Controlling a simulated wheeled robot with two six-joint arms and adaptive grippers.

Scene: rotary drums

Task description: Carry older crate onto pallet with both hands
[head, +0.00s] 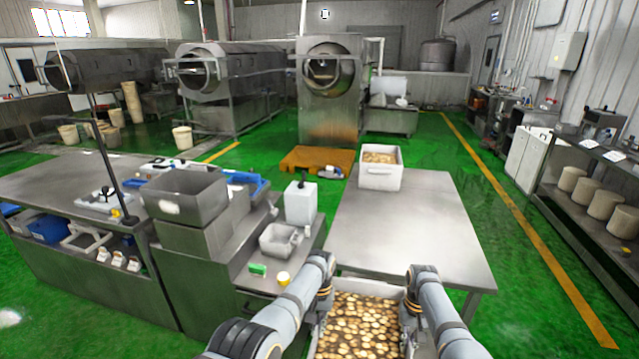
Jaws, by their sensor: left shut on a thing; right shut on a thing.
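A pale crate (368,284) filled with round, brownish-yellow pieces is at the bottom centre, close in front of me. My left gripper (325,302) is shut at its left side and my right gripper (410,304) at its right side. My wrists partly hide the fingertips, and the crate's near end is cut off by the frame. A second white crate (380,178) with similar contents stands at the far left corner of the steel table. No age marking is readable on either crate. The orange-brown pallet (318,158) lies on the green floor beyond the table.
The steel table (410,225) in front of me is otherwise bare. Left of it stands a counter with a white canister (300,203), a grey bin (280,240) and steel boxes. A small item (330,172) lies by the pallet. Green floor is open to the right.

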